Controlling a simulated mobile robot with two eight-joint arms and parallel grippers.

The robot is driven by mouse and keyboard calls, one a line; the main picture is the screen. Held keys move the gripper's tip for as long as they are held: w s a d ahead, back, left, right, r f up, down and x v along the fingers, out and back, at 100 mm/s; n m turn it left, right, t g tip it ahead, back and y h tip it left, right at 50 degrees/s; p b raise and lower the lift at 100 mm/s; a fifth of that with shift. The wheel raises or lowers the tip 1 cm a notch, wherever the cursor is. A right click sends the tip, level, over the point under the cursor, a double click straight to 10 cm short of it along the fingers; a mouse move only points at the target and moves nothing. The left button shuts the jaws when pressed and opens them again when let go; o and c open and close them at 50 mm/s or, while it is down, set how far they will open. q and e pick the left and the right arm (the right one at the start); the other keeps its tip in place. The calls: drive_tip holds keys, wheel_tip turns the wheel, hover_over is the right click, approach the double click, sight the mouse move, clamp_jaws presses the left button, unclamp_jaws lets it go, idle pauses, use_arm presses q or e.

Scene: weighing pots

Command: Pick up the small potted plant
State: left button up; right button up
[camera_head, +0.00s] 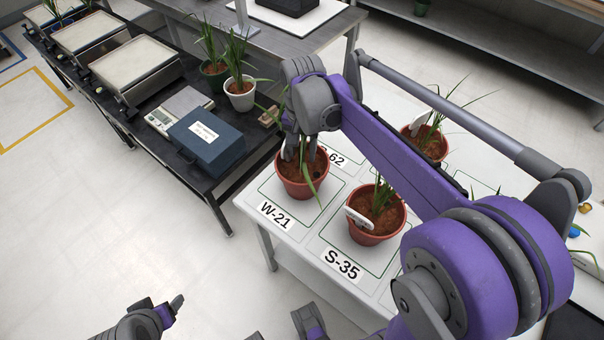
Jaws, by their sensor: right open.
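A small potted plant in a terracotta pot (302,185) stands on the white table square marked W-21. My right gripper (300,148) is open and points down over this pot. Its fingers are among the leaves near the soil and rim, and the wrist hides part of the plant. I cannot tell whether the fingers touch the pot. A second terracotta pot (375,232) with a white tag stands on S-35. A third terracotta pot (432,150) stands behind my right arm. My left gripper (172,305) shows only partly at the bottom edge, away from the pots.
The white table (285,240) holds the pots close together. On the black bench to the left are a blue box (207,148), a small scale (180,110), a white pot (240,98), a dark green pot (214,80) and several trays. The floor between is clear.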

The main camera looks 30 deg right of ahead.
drive_tip(key=shift+f, duration=0.2)
clamp_jaws()
drive_tip(key=shift+r, duration=0.1)
idle(1.2)
